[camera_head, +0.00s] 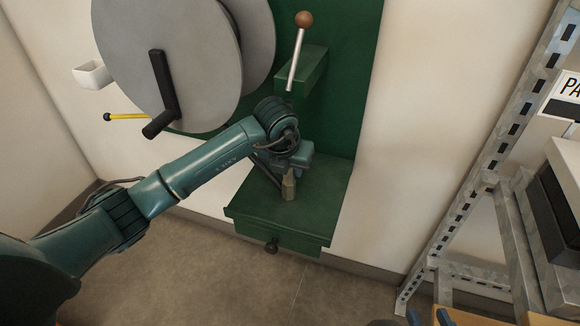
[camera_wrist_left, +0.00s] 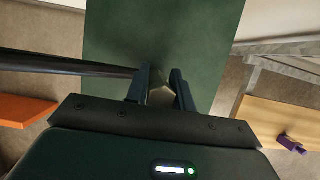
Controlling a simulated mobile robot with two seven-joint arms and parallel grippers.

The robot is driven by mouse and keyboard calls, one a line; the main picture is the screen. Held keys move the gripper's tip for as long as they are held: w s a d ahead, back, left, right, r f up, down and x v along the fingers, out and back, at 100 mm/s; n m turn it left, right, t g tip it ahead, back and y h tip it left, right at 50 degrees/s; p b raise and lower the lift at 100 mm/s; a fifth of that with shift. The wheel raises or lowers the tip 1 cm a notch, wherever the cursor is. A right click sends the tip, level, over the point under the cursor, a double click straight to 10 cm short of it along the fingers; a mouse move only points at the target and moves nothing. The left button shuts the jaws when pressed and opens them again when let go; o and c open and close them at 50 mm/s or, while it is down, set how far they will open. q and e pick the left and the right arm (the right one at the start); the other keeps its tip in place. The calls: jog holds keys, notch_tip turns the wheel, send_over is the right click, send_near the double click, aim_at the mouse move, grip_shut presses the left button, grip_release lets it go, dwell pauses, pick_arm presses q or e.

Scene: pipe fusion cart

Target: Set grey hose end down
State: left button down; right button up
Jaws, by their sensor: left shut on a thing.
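My left gripper (camera_head: 290,178) is over the green shelf (camera_head: 325,205) of the cart. It is shut on a small olive-brown fitting, the hose end (camera_head: 288,190), which also shows between the fingers in the left wrist view (camera_wrist_left: 161,95). The fitting points down at the shelf top; I cannot tell whether it touches. A dark hose (camera_wrist_left: 60,65) runs in from the left in the wrist view, towards the gripper. Two blue fingertips of my right gripper (camera_head: 428,316) show at the bottom edge, apart with nothing seen between them.
A grey reel (camera_head: 195,60) with a black crank (camera_head: 162,95) is above left of the shelf. A lever with a brown knob (camera_head: 303,20) stands behind. A black knob (camera_head: 271,246) sticks out below the shelf. A metal rack (camera_head: 470,180) stands at right. The shelf's right part is clear.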

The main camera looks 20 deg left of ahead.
pick_arm(q)
jog(key=c, duration=1.2)
grip_release()
